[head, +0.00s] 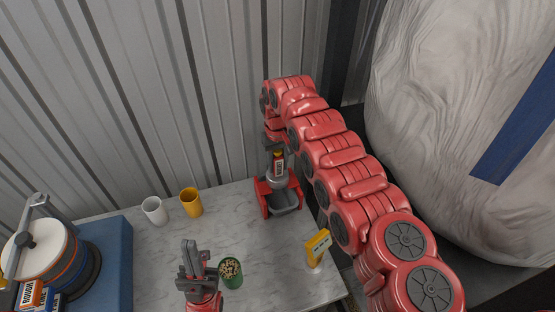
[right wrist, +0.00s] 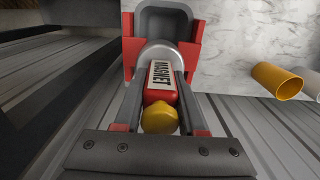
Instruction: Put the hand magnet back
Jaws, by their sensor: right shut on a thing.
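The hand magnet (right wrist: 160,82) has a red body, a white label reading MAGNET, a yellow end and a round grey head. My right gripper (right wrist: 160,108) is shut on its body. In the head view the magnet (head: 279,164) hangs upright in the right gripper (head: 275,152), over the back of a red holder with a grey tray (head: 286,201). In the right wrist view the grey head overlaps the edge of this holder (right wrist: 129,58); I cannot tell whether they touch. My left gripper (head: 194,260) is low at the front, apart from the magnet; its finger gap is unclear.
A green cup of pellets (head: 230,273) stands beside my left gripper. A white cup (head: 155,211) and a yellow cup (head: 191,202) stand further back. A yellow item (head: 318,247) is at the table's right edge. A blue block with a round device (head: 116,262) is left. Marble between is clear.

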